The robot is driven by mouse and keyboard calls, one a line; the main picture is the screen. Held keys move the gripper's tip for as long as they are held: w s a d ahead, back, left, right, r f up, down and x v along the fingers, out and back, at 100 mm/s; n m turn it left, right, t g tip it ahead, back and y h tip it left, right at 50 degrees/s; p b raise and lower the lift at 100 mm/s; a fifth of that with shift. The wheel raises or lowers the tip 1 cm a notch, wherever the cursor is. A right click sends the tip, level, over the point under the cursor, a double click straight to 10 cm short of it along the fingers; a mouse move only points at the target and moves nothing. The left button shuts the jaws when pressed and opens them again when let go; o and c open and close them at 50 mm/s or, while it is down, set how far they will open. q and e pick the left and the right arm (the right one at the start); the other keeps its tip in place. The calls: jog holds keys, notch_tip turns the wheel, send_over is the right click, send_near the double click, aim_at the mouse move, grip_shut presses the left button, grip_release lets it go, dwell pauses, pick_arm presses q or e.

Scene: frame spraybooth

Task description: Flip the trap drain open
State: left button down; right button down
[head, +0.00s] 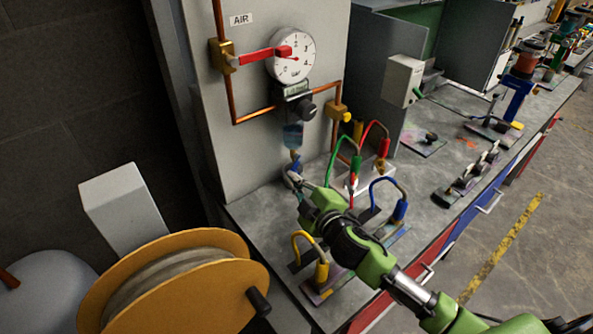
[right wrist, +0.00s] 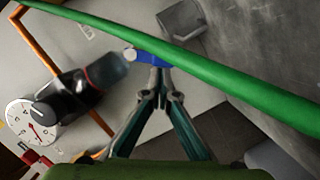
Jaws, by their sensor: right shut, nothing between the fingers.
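The trap's clear bluish bowl (head: 292,136) hangs under the black regulator on the grey panel. Its small drain (head: 295,156) sits just below the bowl. In the right wrist view a blue lever (right wrist: 148,57) with a pale round end lies just beyond my fingertips, beside the bowl (right wrist: 106,70). My right gripper (head: 291,174) is shut and empty, close below the drain. In the right wrist view its fingertips (right wrist: 165,82) meet close to the blue lever; I cannot tell whether they touch it. My left gripper is not in view.
A green hose (right wrist: 200,62) crosses close in front of the right wrist camera. Green, red, blue (head: 399,209) and yellow (head: 321,271) hooked hoses stand around my right arm. A red-handled valve (head: 262,55) and gauge (head: 292,56) are above. An orange reel (head: 215,285) stands front left.

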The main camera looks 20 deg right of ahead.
jog(key=f+n+b, duration=0.1)
jog(key=d+f+n+t+b, duration=0.1)
jog(key=n, duration=0.1)
jog(key=shift+w+h+b, duration=0.15)
jog(key=shift+h+b, duration=0.25)
jog(key=shift+w+d+f+n+b, duration=0.15)
jog(key=shift+n+b, duration=0.2)
jog(key=shift+n, duration=0.2)
jog(key=shift+s+d+f+n+b, duration=0.15)
jog(key=shift+n+b, duration=0.15)
jog(key=shift+n, duration=0.25)
jog(key=shift+w+d+t, duration=0.1)
jog(key=shift+w+t, duration=0.05)
jog(key=shift+t, duration=0.15)
jog(key=shift+d, duration=0.1)
jog(key=shift+w+d+f+b, duration=0.1)
jog(key=shift+d+b, duration=0.05)
jog(key=shift+b, duration=0.2)
send_near(294, 143)
jog(key=w, duration=0.5)
jog(key=shift+a, duration=0.3)
